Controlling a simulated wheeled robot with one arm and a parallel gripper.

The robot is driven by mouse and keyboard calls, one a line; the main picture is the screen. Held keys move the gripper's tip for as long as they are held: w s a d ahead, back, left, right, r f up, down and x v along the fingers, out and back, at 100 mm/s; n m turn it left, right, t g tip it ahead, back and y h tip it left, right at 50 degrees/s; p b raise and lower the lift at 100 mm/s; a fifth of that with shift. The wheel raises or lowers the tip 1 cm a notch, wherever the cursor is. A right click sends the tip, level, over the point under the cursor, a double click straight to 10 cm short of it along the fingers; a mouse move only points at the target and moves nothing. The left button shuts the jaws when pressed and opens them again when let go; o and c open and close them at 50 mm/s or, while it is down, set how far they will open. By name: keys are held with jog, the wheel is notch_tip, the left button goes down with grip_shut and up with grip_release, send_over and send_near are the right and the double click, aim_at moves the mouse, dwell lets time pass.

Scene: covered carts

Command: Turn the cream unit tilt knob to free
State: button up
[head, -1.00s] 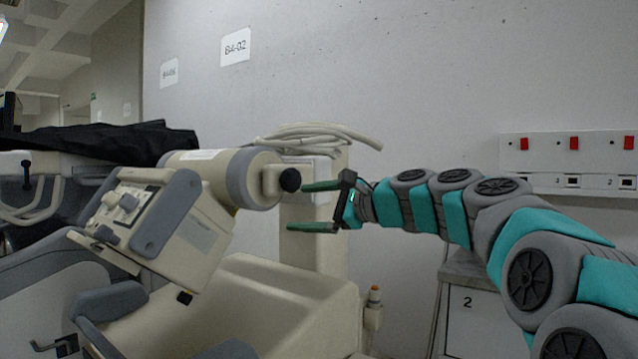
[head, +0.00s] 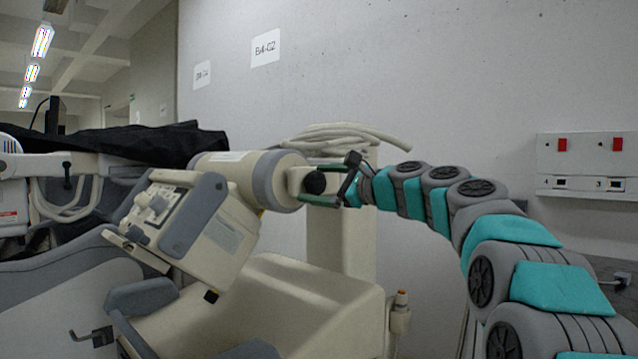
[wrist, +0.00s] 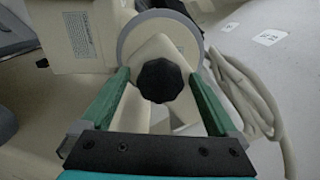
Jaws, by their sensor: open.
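The cream unit (head: 225,232) stands at the centre left in the head view, with a thick cylinder at its top. The black tilt knob (head: 315,183) sits on the cylinder's right end; in the wrist view the knob (wrist: 160,80) is dark and many-sided. My gripper (head: 322,184) is open with green fingers. In the wrist view its fingers (wrist: 162,92) lie on either side of the knob, with gaps on both sides. No knob marking can be read.
A coiled cream cable (head: 345,135) lies on top behind the knob, and shows at the right in the wrist view (wrist: 250,100). A black cover (head: 130,145) drapes the left cart. A wall panel with red switches (head: 585,160) is at the right. The wall is close behind.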

jog(key=c, duration=1.4)
jog(key=shift+o, duration=0.2)
jog(key=shift+n+b, duration=0.3)
jog(key=shift+n, duration=0.1)
jog(key=n+b, duration=0.1)
jog(key=n, duration=0.2)
jog(key=shift+f+b, duration=0.2)
jog(key=shift+b, duration=0.1)
jog(key=n+b, duration=0.2)
jog(key=n, duration=0.2)
jog(key=shift+n, duration=0.3)
jog(key=n+b, duration=0.2)
jog(key=n, duration=0.3)
jog(key=shift+b, duration=0.4)
jog(key=shift+w+n+b, duration=0.1)
jog(key=shift+n+b, duration=0.2)
jog(key=shift+n, duration=1.9)
